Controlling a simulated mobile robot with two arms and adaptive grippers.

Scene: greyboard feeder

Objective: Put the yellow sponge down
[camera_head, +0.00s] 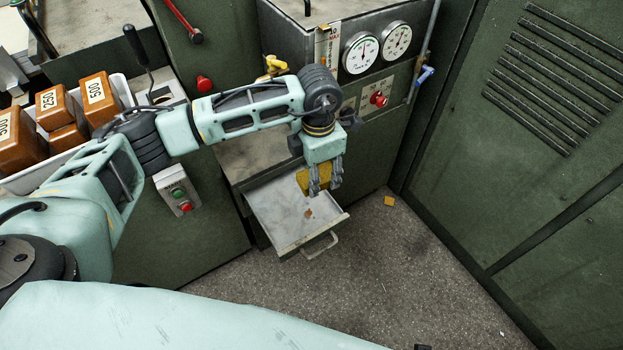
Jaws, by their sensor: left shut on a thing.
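The yellow sponge (317,181) is held in my left gripper (325,185), which points downward with its fingers closed on it. The fingers hide part of the sponge. The gripper and sponge are over the open metal drawer (275,205), near its right side. I cannot tell how far the sponge is above the drawer's floor. A small brown piece (308,213) lies in the drawer. My right gripper is not in the picture.
A machine with two round gauges (360,53) and a red button (378,99) stands behind the gripper. A white bin (122,88) with orange weights is at the left. A small yellow piece (389,201) lies on the floor. Green cabinet doors (520,130) bound the right.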

